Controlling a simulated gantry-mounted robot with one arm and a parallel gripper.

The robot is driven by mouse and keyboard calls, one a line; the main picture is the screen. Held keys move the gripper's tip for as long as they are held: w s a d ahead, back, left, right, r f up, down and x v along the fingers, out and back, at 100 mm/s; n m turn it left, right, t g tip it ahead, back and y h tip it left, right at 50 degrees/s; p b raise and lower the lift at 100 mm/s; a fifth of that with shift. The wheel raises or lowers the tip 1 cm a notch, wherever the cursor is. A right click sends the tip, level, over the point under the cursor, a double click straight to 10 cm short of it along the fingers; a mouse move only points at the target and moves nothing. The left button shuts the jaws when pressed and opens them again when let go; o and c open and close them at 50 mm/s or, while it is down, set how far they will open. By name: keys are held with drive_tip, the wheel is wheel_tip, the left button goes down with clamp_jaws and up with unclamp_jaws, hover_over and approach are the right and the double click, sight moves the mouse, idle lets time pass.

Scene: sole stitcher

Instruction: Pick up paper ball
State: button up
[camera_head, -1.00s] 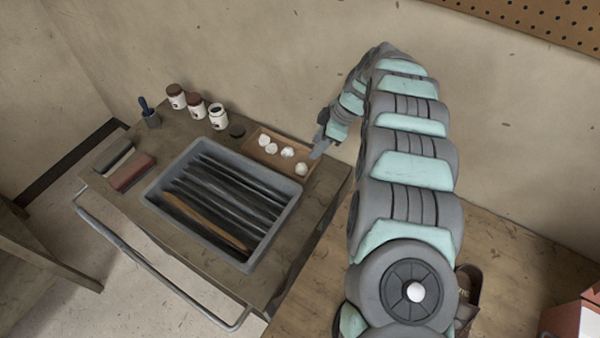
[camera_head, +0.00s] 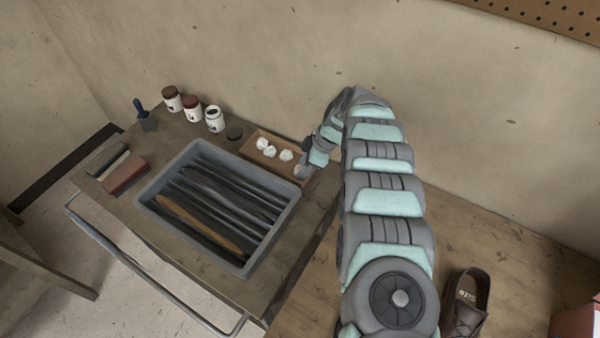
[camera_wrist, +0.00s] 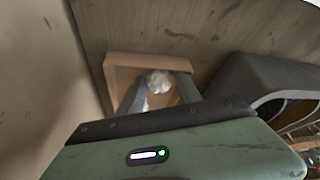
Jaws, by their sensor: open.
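White crumpled paper balls lie in a shallow wooden tray (camera_head: 258,133) at the back right of the work table. Three show in the head view: one paper ball (camera_head: 262,143), a second paper ball (camera_head: 270,152) and a third paper ball (camera_head: 286,155). My gripper (camera_head: 302,173) is low at the tray's right end and hides that part. In the wrist view, a paper ball (camera_wrist: 159,80) lies in the tray (camera_wrist: 120,62) between the spread fingers of my gripper (camera_wrist: 162,92). Whether the fingers touch it, I cannot tell. Another white patch shows nearer, by the left finger.
A grey bin (camera_head: 153,200) with dark strips and one brown strip stands left of the tray. A brown shoe (camera_head: 465,305) stands on the right table.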

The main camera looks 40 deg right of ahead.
drive_tip(key=shift+a+f, duration=0.1)
drive_tip(key=shift+f, duration=0.05)
drive_tip(key=shift+c, duration=0.4)
clamp_jaws()
drive_tip(key=shift+r, duration=0.2)
wheel_tip(320, 180, up, 18)
drive_tip(key=p, duration=0.6)
